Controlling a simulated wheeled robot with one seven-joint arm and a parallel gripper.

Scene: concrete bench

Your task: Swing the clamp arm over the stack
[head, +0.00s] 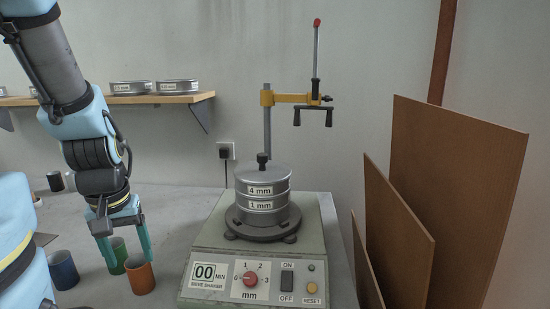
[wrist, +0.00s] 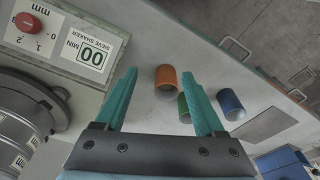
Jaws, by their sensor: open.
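The yellow clamp arm (head: 290,98) sits high on a grey post behind the sieve stack. It points to the right, with a red-tipped lever (head: 316,48) standing upright and a dark two-ended presser (head: 313,115) hanging from its end, right of the stack. The sieve stack (head: 263,190), labelled 4 mm and 1 mm, stands on the sieve shaker (head: 256,252) and has a dark knob on its lid. In the wrist view the stack (wrist: 22,112) is at the left edge. My gripper (head: 122,258) is open and empty, left of the shaker, close above the cups.
Orange (head: 140,277), green (head: 116,255) and blue (head: 62,269) cups stand on the bench left of the shaker. Brown boards (head: 455,190) lean at the right. A wooden shelf (head: 110,100) holds sieves at the back left. Space above the stack is clear.

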